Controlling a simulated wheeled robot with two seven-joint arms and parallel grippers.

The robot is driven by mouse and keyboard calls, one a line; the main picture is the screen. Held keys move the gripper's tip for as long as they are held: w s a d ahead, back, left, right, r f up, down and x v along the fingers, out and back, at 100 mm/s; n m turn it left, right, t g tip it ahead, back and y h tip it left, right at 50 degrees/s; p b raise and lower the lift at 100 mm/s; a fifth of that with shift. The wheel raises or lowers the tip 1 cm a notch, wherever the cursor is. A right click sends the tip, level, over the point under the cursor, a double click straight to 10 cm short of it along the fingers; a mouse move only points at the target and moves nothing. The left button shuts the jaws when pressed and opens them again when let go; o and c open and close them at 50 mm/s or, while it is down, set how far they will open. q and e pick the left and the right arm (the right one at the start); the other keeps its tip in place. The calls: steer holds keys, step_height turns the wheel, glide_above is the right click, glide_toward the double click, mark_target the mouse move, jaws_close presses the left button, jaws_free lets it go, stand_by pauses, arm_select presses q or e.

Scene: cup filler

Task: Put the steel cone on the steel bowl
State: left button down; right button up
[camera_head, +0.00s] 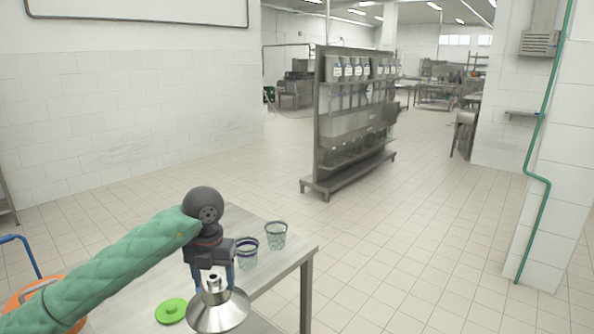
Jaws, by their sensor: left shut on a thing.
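The steel cone (218,313) is a shiny funnel shape, wide end down, with a narrow neck on top. My left gripper (214,279) comes down from above and is shut on the neck of the cone. The cone is near the bottom of the view, over the front part of the table (285,262). I cannot tell whether it touches anything below. I cannot make out the steel bowl; the cone and the picture's lower edge may hide it. My right gripper is not in view.
Two clear cups with dark rims, one nearer (247,256) and one farther (276,236), stand on the table right of my gripper. A green disc (171,311) lies left of the cone. An orange round object (28,297) is at the far left. The floor to the right is clear.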

arm_select(q)
steer(key=shift+m, duration=0.5)
steer(key=d, duration=0.4)
steer(key=s+d+r, duration=0.1)
steer(key=d, duration=0.2)
steer(key=shift+f+m, duration=0.3)
steer(key=shift+d+f+m, duration=0.15)
steer(key=shift+f+m, duration=0.2)
steer(key=shift+m, duration=0.45)
steer(key=s+d+f+m, duration=0.35)
steer(key=f+m, duration=0.45)
steer(key=m, duration=0.9)
steer(key=s+d+f+m, duration=0.35)
steer(key=f+m, duration=0.45)
steer(key=m, duration=0.8)
steer(key=w+a+f+n, duration=0.1)
steer(key=a, duration=1.4)
steer(key=shift+f, duration=0.25)
